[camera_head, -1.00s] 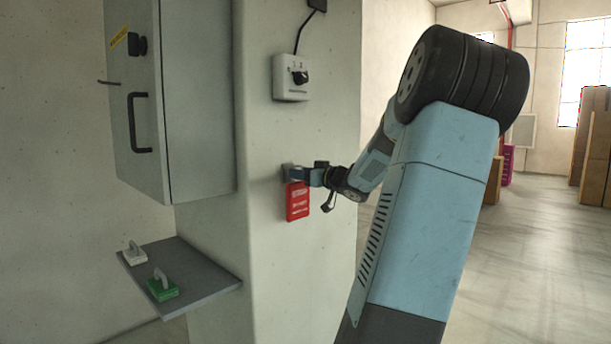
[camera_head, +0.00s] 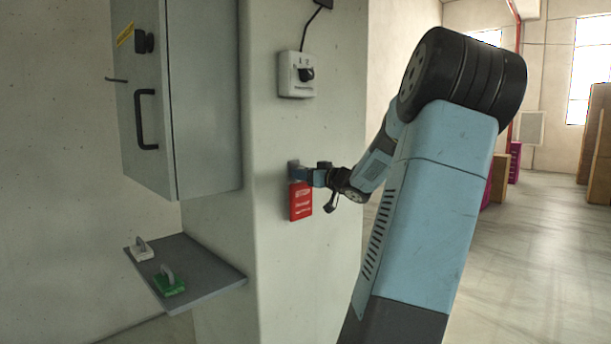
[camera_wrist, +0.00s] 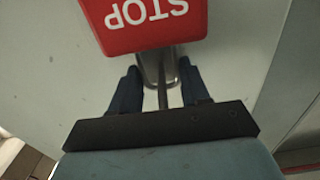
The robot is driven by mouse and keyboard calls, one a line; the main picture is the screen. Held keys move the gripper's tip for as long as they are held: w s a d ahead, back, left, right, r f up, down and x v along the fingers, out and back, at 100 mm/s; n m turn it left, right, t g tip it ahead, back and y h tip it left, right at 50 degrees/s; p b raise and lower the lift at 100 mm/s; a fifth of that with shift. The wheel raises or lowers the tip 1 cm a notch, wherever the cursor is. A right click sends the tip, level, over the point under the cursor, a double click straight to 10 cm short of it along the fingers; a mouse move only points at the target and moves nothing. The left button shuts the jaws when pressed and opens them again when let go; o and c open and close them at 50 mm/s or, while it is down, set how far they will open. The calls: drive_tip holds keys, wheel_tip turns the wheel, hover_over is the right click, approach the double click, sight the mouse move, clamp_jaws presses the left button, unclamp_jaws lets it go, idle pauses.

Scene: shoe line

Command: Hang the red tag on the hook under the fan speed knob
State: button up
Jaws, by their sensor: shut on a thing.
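The red tag (camera_head: 300,202), with white lettering, hangs upright below my gripper (camera_head: 303,176), close against the pale column's face. In the wrist view the tag (camera_wrist: 145,27) shows "STOP" upside down. My gripper (camera_wrist: 160,88) is shut on the tag's grey metal upper part, which shows between its fingers. The fan speed knob (camera_head: 306,74) is black, on a white box higher on the column. A small grey plate (camera_head: 293,166) shows at the column behind the fingertips. The hook itself is not clearly visible, and I cannot tell whether the tag touches it.
A grey cabinet (camera_head: 205,100) with a black handle juts out left of the column. Below it, a grey shelf (camera_head: 205,279) holds a green handled block (camera_head: 170,286) and a white one (camera_head: 142,253). Open floor (camera_head: 540,250) lies to the right.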

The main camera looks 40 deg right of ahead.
drive_tip(key=o, duration=1.1)
drive_tip(key=shift+o, duration=0.2)
drive_tip(key=s+d, duration=0.1)
drive_tip(key=s, duration=1.2)
drive_tip(key=shift+s, duration=0.4)
drive_tip(key=shift+f, duration=0.1)
